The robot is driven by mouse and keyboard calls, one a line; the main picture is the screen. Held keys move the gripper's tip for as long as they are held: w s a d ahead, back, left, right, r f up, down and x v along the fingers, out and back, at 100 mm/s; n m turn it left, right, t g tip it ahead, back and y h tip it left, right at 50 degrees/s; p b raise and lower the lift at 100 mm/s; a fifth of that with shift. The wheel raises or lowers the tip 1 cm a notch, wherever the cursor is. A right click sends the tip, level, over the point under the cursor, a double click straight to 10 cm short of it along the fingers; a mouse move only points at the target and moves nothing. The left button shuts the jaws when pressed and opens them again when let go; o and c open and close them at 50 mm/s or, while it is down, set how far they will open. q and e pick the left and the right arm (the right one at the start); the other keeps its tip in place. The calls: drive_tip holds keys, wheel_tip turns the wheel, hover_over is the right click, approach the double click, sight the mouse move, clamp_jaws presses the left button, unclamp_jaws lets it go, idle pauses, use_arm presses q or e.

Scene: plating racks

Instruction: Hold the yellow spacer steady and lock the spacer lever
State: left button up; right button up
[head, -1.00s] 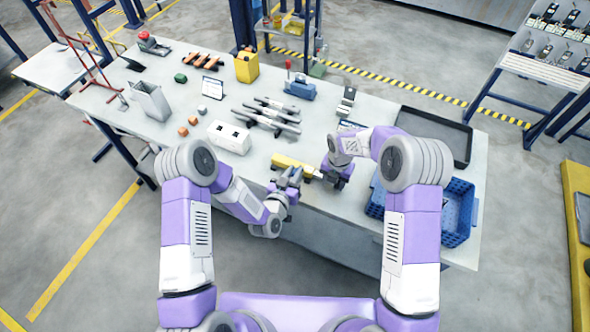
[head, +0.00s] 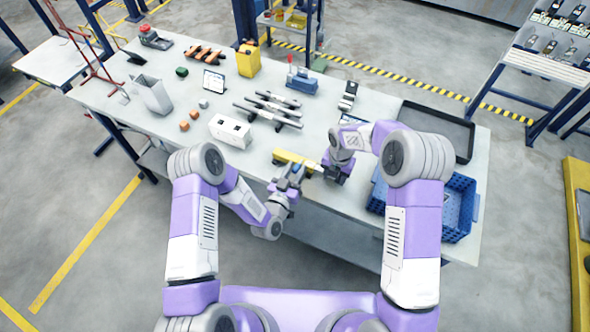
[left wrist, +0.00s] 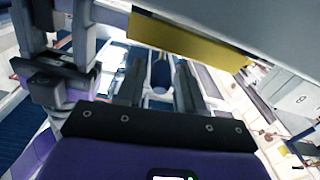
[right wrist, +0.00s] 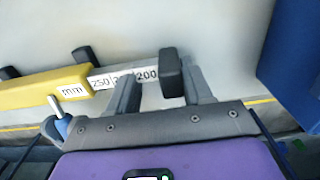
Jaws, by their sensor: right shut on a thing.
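The yellow spacer (head: 290,157) lies near the table's front edge. In the right wrist view its yellow body (right wrist: 35,88) bears an "mm" label, and a silver scale bar (right wrist: 105,80) runs right to a dark end block (right wrist: 171,73). My right gripper (head: 333,176) is shut on the end of the spacer.
A white box (head: 230,132) and grey bars (head: 273,110) lie behind the spacer. Blue crates (head: 457,215) sit at the right front, with a black tray (head: 432,117) behind them. Small orange blocks (head: 189,121) lie to the left.

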use_arm(q)
drive_tip(key=shift+o, duration=0.6)
drive_tip(key=shift+r, duration=0.1)
drive_tip(key=v, duration=1.2)
use_arm(e)
drive_tip(key=o, duration=1.4)
